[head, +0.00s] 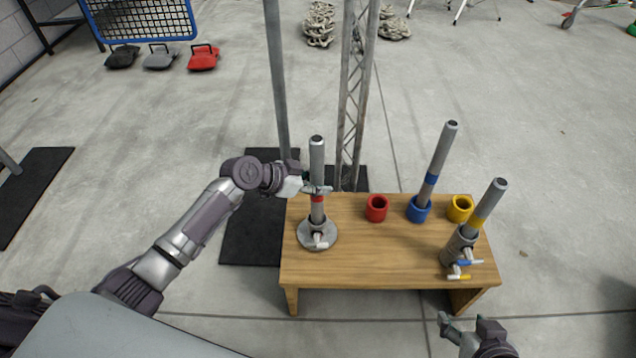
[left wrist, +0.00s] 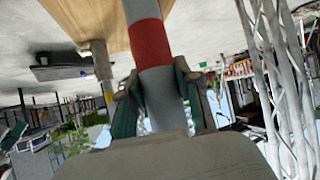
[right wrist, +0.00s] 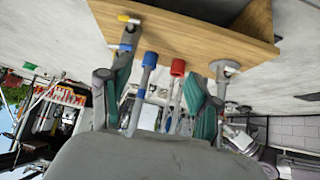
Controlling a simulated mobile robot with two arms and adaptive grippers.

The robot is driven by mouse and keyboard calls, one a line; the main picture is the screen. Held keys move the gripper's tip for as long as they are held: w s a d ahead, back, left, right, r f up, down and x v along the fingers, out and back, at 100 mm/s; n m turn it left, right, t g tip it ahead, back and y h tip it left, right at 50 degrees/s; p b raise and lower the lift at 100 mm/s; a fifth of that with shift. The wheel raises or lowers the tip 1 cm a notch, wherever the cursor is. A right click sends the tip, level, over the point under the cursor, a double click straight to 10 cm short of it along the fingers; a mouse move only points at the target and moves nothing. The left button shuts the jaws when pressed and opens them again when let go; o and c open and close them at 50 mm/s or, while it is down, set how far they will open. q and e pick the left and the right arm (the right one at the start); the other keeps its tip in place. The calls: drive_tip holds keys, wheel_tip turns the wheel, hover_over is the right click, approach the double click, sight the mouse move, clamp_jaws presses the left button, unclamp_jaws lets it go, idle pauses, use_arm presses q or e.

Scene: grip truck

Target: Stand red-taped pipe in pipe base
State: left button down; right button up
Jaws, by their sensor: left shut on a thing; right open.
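The red-taped pipe (head: 317,160) stands upright in a round grey flanged holder (head: 304,236) at the left of the wooden table. My left gripper (head: 317,190) is shut on this pipe close to its red band. In the left wrist view the red band (left wrist: 151,43) lies just beyond the fingers (left wrist: 158,85). A red cup-shaped base (head: 377,211) on the table to the right of the pipe is empty. My right gripper (head: 467,328) is open and empty, low in front of the table's right end; its open fingers also show in the right wrist view (right wrist: 157,90).
The wooden table (head: 350,262) also carries a blue base (head: 418,212) with a blue-taped pipe (head: 439,160), an empty yellow base (head: 460,206), and a yellow-taped pipe (head: 490,203) in a grey holder (head: 457,245). Metal posts and a lattice truss (head: 355,100) rise behind the table.

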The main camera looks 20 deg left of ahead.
drive_tip(key=shift+w+a+r, duration=0.15)
drive_tip(key=shift+w+r, duration=0.1)
drive_tip(key=shift+w, duration=0.15)
use_arm(q)
drive_tip(key=shift+f, duration=0.1)
use_arm(e)
drive_tip(key=shift+w+r+t, duration=0.2)
drive_tip(key=shift+w+t, duration=0.1)
drive_tip(key=shift+t, duration=0.1)
use_arm(q)
drive_tip(key=c, duration=0.7)
unclamp_jaws()
drive_tip(key=v, duration=1.2)
use_arm(e)
drive_tip(key=shift+a, duration=0.1)
